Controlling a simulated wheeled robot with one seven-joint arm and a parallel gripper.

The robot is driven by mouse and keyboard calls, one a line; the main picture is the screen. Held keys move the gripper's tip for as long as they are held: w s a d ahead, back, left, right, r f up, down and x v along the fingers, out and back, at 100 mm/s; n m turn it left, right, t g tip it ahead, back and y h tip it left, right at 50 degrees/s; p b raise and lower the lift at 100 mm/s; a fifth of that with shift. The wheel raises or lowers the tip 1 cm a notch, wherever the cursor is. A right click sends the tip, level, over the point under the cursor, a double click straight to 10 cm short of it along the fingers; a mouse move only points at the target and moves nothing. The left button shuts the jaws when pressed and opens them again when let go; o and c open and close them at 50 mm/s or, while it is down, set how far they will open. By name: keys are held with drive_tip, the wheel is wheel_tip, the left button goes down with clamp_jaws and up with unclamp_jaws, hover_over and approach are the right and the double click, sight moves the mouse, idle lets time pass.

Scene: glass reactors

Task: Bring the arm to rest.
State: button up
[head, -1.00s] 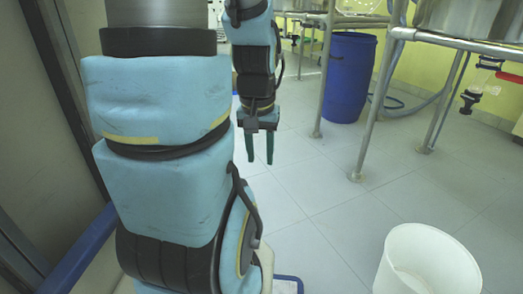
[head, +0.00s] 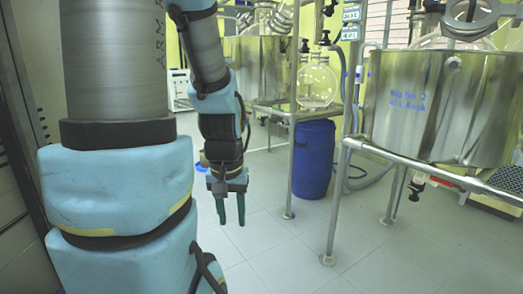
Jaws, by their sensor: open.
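My arm, in blue covers with grey and black joints, fills the left side of the head view. My gripper (head: 231,207) hangs from it, pointing down, with two dark green fingers. The fingers stand apart with nothing between them. It is in the air over the tiled floor, left of the blue barrel, and touches nothing that I can see.
A blue barrel (head: 313,160) stands on the floor behind a metal frame leg (head: 334,215). A large steel vessel (head: 440,105) sits on the frame at right, another steel vessel (head: 262,68) farther back. A round glass flask (head: 317,83) is beside it. The tiled floor (head: 290,255) in front is clear.

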wheel_tip(320, 180, up, 16)
drive_tip(key=p, duration=1.4)
drive_tip(key=shift+r, duration=0.25)
drive_tip(key=shift+o, duration=0.3)
